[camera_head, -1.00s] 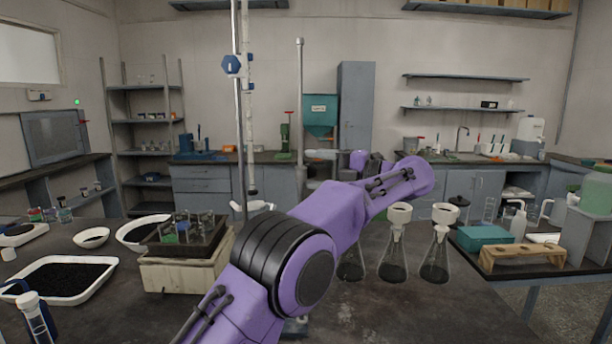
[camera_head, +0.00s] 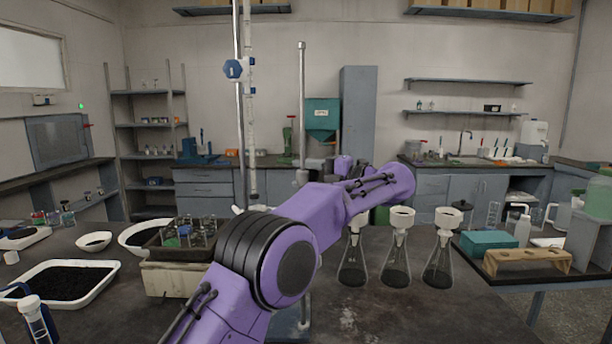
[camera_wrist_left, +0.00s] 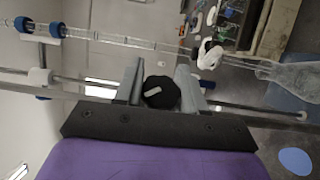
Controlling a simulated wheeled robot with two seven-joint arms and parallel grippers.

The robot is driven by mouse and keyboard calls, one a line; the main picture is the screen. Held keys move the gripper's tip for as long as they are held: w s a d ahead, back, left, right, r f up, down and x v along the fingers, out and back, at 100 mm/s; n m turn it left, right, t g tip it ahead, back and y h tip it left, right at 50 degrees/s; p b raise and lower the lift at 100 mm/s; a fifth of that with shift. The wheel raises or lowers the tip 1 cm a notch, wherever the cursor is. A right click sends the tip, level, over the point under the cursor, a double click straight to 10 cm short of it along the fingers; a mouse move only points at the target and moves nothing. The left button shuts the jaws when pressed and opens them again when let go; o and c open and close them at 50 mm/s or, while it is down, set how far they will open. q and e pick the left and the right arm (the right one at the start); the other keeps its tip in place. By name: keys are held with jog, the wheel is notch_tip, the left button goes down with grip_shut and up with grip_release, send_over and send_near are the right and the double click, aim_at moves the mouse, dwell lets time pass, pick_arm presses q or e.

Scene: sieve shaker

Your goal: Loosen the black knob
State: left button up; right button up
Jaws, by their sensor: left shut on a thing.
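The black knob (camera_wrist_left: 161,92) shows in the left wrist view, round with a pale raised bar on its face. The two grey fingers of my left gripper (camera_wrist_left: 160,84) stand on either side of it, shut on it. A metal rod runs across behind the fingers. In the head view my purple left arm covers the knob and the gripper. The tall metal rod (camera_head: 239,110) stands upright there beside a glass burette (camera_head: 250,130) held by a blue clamp (camera_head: 233,69). My right gripper is in neither view.
Several glass flasks with funnels, one of them a flask (camera_head: 397,262), stand close to the right of my arm. A crate of bottles (camera_head: 168,278) and a white tray of black grains (camera_head: 105,288) lie to the left. The bench front right of my arm is clear.

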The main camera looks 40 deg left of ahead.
pick_arm(q)
jog(key=y+b, duration=0.2)
jog(key=n+g+y+b, duration=0.1)
jog(key=shift+r+g+y+b, duration=0.2)
jog(key=shift+g+y+b, duration=0.1)
jog(key=shift+y+b, duration=0.1)
jog(key=shift+r+n+g+y+b, duration=0.2)
jog(key=shift+n+g+y+b, duration=0.4)
jog(key=shift+b, duration=0.3)
jog(key=shift+r+y+b, duration=0.25)
jog(key=shift+y+b, duration=0.15)
jog(key=shift+b, duration=0.05)
jog(key=shift+g, duration=0.3)
jog(key=shift+r, duration=0.1)
jog(key=o, duration=1)
jog(key=shift+o, duration=0.2)
jog(key=shift+f, duration=0.2)
